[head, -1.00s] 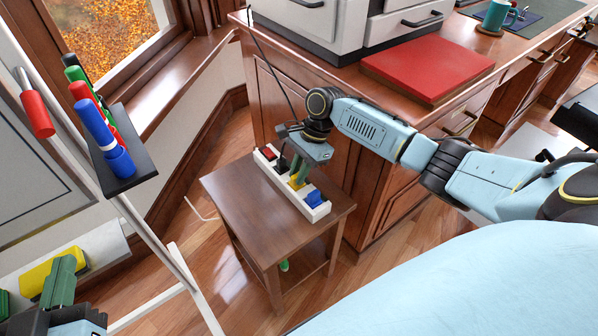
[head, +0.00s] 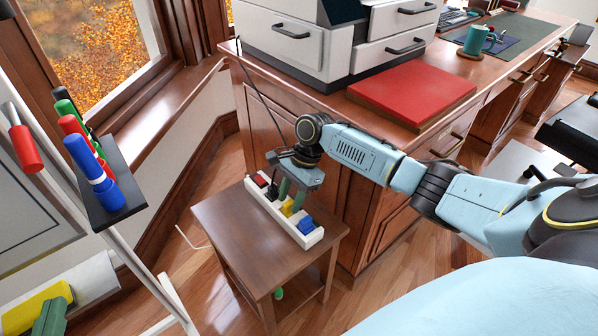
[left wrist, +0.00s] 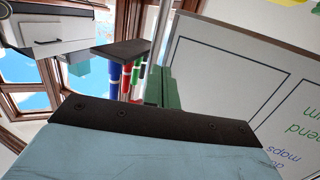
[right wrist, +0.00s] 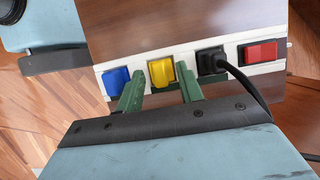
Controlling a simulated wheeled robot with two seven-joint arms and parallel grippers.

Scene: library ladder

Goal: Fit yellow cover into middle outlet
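The white power strip (head: 310,238) lies along the far edge of the small wooden table. The yellow cover (right wrist: 161,72) sits on the strip's middle outlet, between a blue cover (right wrist: 116,81) and a black plug (right wrist: 211,61); in the head view it shows (head: 287,209) below my fingers. My right gripper (right wrist: 160,72) has its green fingers apart, with the tips at either side of the yellow cover; a small gap shows on the left, and contact on the right is unclear.
A red switch (right wrist: 263,52) ends the strip, and a black cord runs from the plug. The wooden cabinet (head: 265,125) stands close behind the small table (head: 250,262). A marker holder (head: 110,205) and a whiteboard frame are at left. The tabletop is otherwise clear.

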